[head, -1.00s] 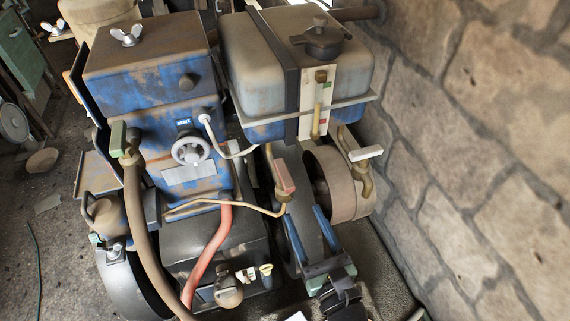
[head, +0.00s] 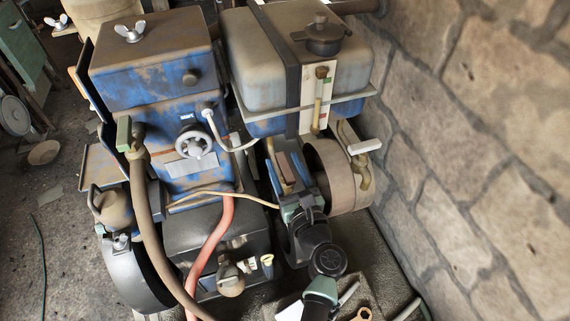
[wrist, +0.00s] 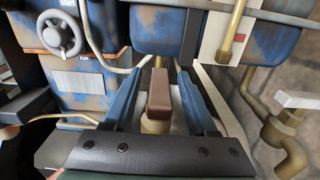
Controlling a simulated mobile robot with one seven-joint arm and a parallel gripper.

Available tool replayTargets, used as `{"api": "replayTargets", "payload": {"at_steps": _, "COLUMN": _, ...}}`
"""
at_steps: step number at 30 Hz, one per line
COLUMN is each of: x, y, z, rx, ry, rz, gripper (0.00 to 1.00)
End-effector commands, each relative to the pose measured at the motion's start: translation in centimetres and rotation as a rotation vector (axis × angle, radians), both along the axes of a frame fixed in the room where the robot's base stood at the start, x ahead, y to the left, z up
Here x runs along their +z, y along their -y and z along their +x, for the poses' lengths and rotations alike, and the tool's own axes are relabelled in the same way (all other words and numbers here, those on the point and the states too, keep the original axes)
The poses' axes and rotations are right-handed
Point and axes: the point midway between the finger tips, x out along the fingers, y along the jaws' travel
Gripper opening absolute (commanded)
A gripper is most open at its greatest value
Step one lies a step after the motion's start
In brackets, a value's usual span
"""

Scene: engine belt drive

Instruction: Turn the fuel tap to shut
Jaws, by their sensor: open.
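The fuel tap has a dull red lever handle (wrist: 159,92) on a brass body (wrist: 156,122). It sits below the fuel tank (head: 295,55), with a thin tan fuel line (head: 225,194) running left from it to the engine. My gripper (head: 287,150) reaches up from below, its two blue fingers either side of the handle. In the wrist view my gripper (wrist: 156,75) is open, with a gap on both sides of the handle. The handle points up between the fingers. In the head view the gripper hides most of the tap.
A white-handled tap (head: 364,147) stands close on the right, before a pale pulley (head: 335,180). A green-handled tap (head: 124,134) and a handwheel (head: 193,144) are on the left. A red hose (head: 212,240) runs below. A stone wall (head: 480,150) bounds the right.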

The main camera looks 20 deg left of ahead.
Motion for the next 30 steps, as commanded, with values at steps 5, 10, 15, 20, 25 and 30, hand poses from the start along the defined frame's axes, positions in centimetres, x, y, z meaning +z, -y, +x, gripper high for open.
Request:
{"api": "replayTargets", "payload": {"at_steps": 5, "x": -0.01, "y": 0.01, "z": -0.02, "rx": 0.000, "ry": 0.000, "rz": 0.000, "gripper": 0.56}}
{"api": "replayTargets", "payload": {"at_steps": 10, "x": -0.02, "y": 0.03, "z": -0.03, "rx": 0.000, "ry": 0.000, "rz": 0.000, "gripper": 0.25}}
{"api": "replayTargets", "payload": {"at_steps": 15, "x": -0.02, "y": 0.04, "z": -0.04, "rx": 0.000, "ry": 0.000, "rz": 0.000, "gripper": 0.00}}
{"api": "replayTargets", "payload": {"at_steps": 20, "x": -0.03, "y": 0.05, "z": -0.04, "rx": -0.001, "ry": 0.000, "rz": 0.000, "gripper": 0.00}}
{"api": "replayTargets", "payload": {"at_steps": 25, "x": -0.09, "y": 0.03, "z": -0.08, "rx": -0.014, "ry": -0.001, "rz": -0.001, "gripper": 0.00}}
{"api": "replayTargets", "payload": {"at_steps": 30, "x": -0.12, "y": -0.03, "z": -0.13, "rx": -0.067, "ry": 0.000, "rz": -0.001, "gripper": 0.00}}
